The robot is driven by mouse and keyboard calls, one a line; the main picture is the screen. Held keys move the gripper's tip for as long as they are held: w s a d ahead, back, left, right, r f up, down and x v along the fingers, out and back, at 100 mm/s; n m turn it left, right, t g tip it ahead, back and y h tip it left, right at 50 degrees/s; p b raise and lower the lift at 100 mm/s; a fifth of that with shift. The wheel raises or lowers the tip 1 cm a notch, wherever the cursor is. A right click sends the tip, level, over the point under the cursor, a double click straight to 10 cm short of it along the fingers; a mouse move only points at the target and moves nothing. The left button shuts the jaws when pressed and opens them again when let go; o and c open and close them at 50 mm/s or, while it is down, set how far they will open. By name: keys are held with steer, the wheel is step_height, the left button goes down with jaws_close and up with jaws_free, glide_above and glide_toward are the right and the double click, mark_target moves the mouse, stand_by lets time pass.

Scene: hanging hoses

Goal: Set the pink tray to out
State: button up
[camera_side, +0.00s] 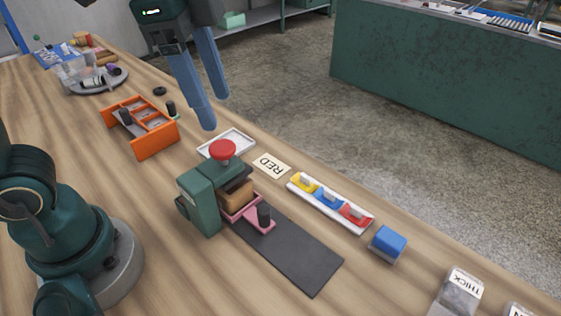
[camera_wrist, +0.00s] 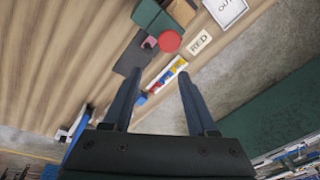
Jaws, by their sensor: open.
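The pink tray (camera_side: 239,213) sits low at the green press (camera_side: 203,205), at the upper end of a dark grey strip (camera_side: 290,257). The press hides part of the tray. A small pink part of the tray (camera_wrist: 149,42) also shows in the wrist view. My gripper (camera_side: 213,109) is open and empty, high above the table and away from the tray; its fingers show in the wrist view (camera_wrist: 158,76).
A white-framed tray (camera_side: 226,144) lies behind the press. A RED card (camera_side: 271,165), a white rack of coloured pieces (camera_side: 330,203) and a blue block (camera_side: 388,243) lie to the right. An orange rack (camera_side: 140,126) stands at the left. The grey strip is bare.

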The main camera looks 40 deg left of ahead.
mark_target(264, 209)
steer(key=w+d+f+m+g, duration=0.2)
steer(key=w+d+m, duration=0.1)
steer(key=d+m, duration=0.3)
steer(key=shift+m, duration=0.5)
steer(key=f, duration=0.6)
steer(key=a+f, duration=0.1)
steer(key=f, duration=1.1)
steer(key=shift+a+f, duration=0.2)
steer(key=shift+f, duration=0.15)
jaws_close()
